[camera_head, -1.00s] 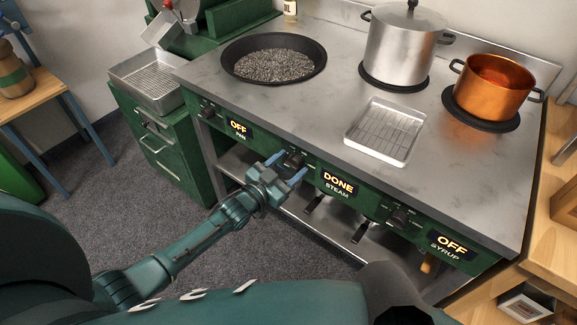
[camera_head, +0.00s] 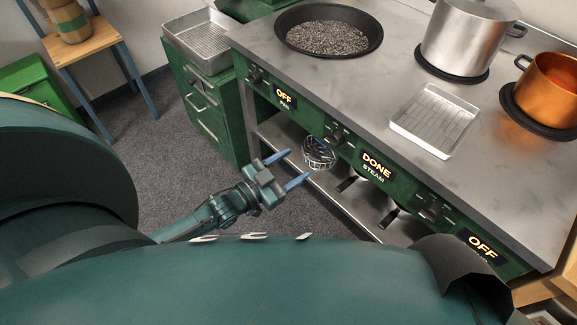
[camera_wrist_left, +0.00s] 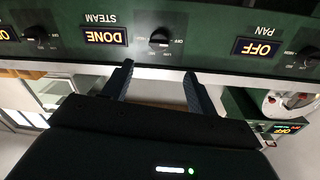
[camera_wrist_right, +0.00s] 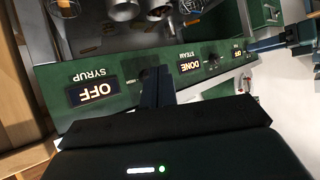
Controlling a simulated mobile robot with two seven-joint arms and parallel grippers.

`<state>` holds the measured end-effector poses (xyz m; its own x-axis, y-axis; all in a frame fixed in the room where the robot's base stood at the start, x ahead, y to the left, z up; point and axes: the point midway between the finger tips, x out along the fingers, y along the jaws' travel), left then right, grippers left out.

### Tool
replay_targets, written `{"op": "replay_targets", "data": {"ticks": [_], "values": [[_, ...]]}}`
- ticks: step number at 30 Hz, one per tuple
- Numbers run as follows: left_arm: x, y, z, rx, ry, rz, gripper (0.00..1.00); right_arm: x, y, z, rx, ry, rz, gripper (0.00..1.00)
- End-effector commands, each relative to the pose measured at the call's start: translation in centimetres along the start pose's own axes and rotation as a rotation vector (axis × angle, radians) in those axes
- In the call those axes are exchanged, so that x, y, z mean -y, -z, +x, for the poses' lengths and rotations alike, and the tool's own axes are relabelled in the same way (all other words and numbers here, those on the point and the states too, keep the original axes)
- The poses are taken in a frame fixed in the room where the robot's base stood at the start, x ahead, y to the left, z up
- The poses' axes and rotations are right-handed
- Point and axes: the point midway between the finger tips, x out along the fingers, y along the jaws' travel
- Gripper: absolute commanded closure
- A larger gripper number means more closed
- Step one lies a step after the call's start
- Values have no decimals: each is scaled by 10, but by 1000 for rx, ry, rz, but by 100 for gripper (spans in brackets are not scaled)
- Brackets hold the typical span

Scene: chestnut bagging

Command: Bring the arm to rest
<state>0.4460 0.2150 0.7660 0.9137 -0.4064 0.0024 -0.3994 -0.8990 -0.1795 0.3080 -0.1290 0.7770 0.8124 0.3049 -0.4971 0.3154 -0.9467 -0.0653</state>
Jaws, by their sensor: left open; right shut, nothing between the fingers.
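My left gripper (camera_head: 286,168) is open and empty in the head view. It is in front of the stove's lower shelf, apart from the green control panel. In the left wrist view its two fingers (camera_wrist_left: 158,85) stand apart below the panel, under a knob. My right gripper is out of the head view. In the right wrist view (camera_wrist_right: 158,88) its fingers are together with nothing between them, in front of the panel near the SYRUP label. My left arm also shows at the right edge of that view.
The stove (camera_head: 400,75) carries a pan of dark grains (camera_head: 328,37), a steel pot (camera_head: 462,38), a copper pot (camera_head: 548,92) and a rack tray (camera_head: 436,120). The panel's steam display (camera_head: 376,164) reads DONE. A wire basket (camera_head: 319,152) sits below. Grey floor is clear at left.

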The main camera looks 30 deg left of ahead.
Motion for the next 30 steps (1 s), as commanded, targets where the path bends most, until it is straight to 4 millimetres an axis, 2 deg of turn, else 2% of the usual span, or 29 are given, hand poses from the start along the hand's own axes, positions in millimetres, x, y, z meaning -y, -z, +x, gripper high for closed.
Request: {"op": "replay_targets", "data": {"ticks": [4, 20, 23, 25, 30], "values": [[0, 1, -6, -1, 1, 0, 42, 0, 0, 0, 0, 0, 1, 100], [-3, 2, -7, 8, 2, -6, 42, 2, 3, 0, -3, -1, 11, 100], [-22, 6, -14, 69, 11, -40, 42, 2, 9, -4, 0, -3, 9, 100], [-44, 13, -24, 151, 23, -81, 42, 1, 14, -8, 7, -8, 6, 100], [-90, 33, -62, 391, 54, -181, 42, -7, 15, -15, 45, -32, -5, 100]]}}
